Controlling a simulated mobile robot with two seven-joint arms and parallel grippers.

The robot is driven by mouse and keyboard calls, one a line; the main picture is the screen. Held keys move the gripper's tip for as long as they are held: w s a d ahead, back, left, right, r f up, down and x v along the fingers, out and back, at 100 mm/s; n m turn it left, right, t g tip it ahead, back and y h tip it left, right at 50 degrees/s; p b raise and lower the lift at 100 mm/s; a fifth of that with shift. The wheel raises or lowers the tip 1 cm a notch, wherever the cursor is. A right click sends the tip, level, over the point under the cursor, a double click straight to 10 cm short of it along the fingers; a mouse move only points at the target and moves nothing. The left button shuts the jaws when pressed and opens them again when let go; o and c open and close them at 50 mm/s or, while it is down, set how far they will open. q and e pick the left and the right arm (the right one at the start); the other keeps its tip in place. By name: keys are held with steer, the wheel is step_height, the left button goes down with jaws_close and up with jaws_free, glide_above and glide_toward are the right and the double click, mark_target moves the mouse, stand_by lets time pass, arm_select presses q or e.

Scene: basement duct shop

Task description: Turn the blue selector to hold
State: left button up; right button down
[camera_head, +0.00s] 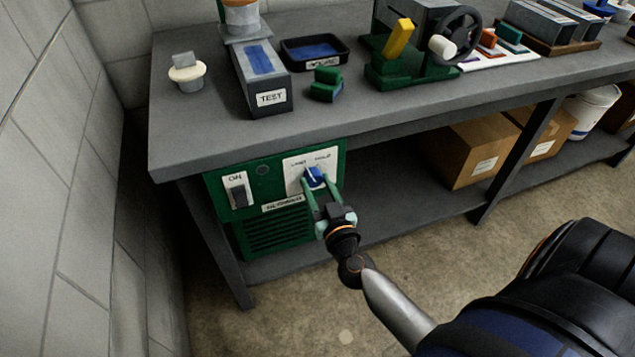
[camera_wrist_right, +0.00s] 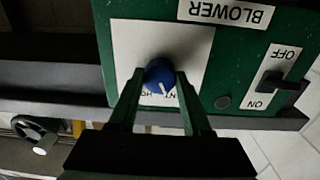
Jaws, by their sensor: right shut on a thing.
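The blue selector (camera_head: 314,177) is a round knob on a white plate (camera_head: 296,163) on the front of a green blower box (camera_head: 267,172) under the bench. HOLD is printed above right of it; another word, hard to read, is above left. The knob's white mark points toward the left word. My right gripper (camera_head: 315,188) is shut on the blue selector. In the right wrist view, the selector (camera_wrist_right: 159,74) sits between the fingertips, its white mark toward the partly hidden word ending in NT. My left gripper is not in view.
An ON/OFF rocker switch (camera_head: 239,196) is on the same box, left of the selector. The bench top (camera_head: 190,135) overhangs the box and holds a TEST block (camera_head: 262,82), a tray and a handwheel fixture. Cardboard boxes (camera_head: 470,150) stand on the shelf to the right.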

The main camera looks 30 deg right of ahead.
steer(key=m+p, duration=0.1)
steer(key=m, duration=0.1)
steer(key=shift+r+m, duration=0.1)
steer(key=shift+m, duration=0.3)
steer(key=m+p, duration=0.1)
steer(key=m, duration=0.5)
steer(key=shift+a+m+p, duration=0.1)
steer(key=shift+m+p, duration=0.2)
steer(key=shift+m, duration=1.2)
steer(key=shift+c, duration=1.7)
jaws_free()
